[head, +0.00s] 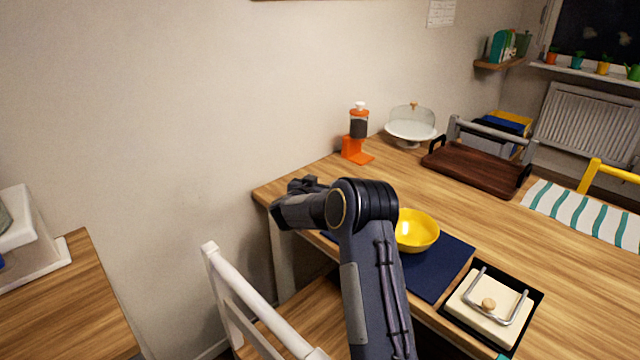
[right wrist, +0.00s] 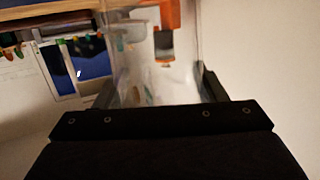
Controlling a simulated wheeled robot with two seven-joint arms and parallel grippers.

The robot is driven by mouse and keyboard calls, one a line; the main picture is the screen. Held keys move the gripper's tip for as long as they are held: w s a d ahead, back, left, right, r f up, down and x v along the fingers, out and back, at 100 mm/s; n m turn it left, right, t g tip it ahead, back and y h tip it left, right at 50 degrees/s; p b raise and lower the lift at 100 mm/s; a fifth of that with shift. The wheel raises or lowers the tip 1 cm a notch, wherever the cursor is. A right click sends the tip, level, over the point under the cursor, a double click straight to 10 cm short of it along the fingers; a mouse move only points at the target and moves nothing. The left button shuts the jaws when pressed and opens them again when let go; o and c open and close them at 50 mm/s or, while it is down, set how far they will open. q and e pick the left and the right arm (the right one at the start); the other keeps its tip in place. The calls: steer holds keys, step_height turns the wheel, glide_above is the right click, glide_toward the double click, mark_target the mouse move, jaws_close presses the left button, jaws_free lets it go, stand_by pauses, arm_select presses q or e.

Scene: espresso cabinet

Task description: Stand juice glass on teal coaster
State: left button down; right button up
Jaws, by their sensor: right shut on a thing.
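My right gripper (head: 303,185) is above the table's left end, with my own forearm reaching up from the bottom of the head view. In the right wrist view the gripper (right wrist: 155,90) is shut on the clear juice glass (right wrist: 150,60), which stands between its two fingers. The glass is see-through and an orange object shows behind it. In the head view the glass cannot be made out at the gripper. A teal coaster cannot be made out for sure; only a small teal patch (head: 502,356) shows at the bottom edge. My left gripper is not in view.
On the wooden table (head: 465,222) are a yellow bowl (head: 418,231) on a navy mat (head: 436,276), a dark tray (head: 480,168), an orange dispenser (head: 358,140), a glass-domed stand (head: 409,128) and a napkin holder (head: 487,305). A white chair (head: 235,290) stands in front.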

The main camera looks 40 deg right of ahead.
steer(key=shift+r, duration=0.1)
steer(key=shift+f, duration=0.2)
steer(key=o, duration=1.6)
steer(key=shift+r, duration=0.2)
steer(key=shift+s+a, duration=0.15)
steer(key=shift+a, duration=0.15)
steer(key=v, duration=1.1)
steer(key=shift+s+a, duration=0.15)
